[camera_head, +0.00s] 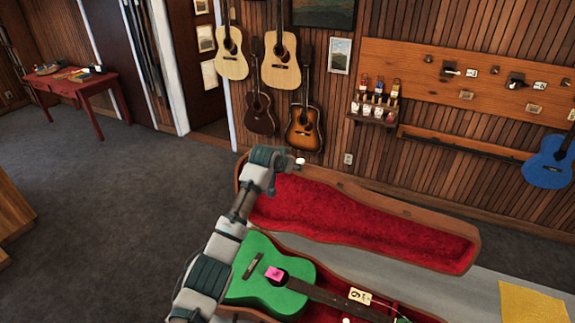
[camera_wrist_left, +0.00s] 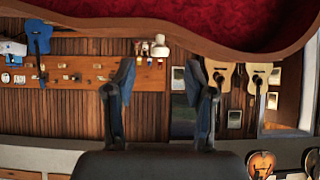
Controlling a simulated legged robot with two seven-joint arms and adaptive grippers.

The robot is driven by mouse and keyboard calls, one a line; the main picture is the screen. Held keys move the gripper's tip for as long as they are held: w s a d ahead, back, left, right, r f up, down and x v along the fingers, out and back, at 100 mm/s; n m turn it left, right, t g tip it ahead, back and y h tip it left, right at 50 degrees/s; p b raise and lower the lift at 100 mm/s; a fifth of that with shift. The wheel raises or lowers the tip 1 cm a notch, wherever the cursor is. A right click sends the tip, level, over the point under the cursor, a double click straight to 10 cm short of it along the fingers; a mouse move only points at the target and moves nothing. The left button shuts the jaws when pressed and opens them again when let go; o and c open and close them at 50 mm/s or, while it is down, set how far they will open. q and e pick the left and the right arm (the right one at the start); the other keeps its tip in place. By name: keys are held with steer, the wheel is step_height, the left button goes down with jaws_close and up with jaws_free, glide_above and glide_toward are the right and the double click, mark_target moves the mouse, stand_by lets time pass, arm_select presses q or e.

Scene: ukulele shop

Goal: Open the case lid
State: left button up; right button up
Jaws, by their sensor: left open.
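The instrument case lies across the lower middle of the head view, with a brown rim and red plush lining. Its lid (camera_head: 350,222) stands raised and tilted back, lining towards me. My left arm reaches up past the case's left end to the lid's upper left corner. My left gripper (camera_wrist_left: 163,78) is open in the wrist view, with nothing between its fingers. The lid (camera_wrist_left: 235,25) fills the top of that inverted view, apart from the fingertips. My right gripper is not in view.
The case rests on a light grey surface (camera_head: 440,293) with a yellow cloth (camera_head: 533,303) at right. A red table (camera_head: 75,82) stands far left, and the carpet between is clear.

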arm_select(q)
steer(key=shift+v, duration=1.5)
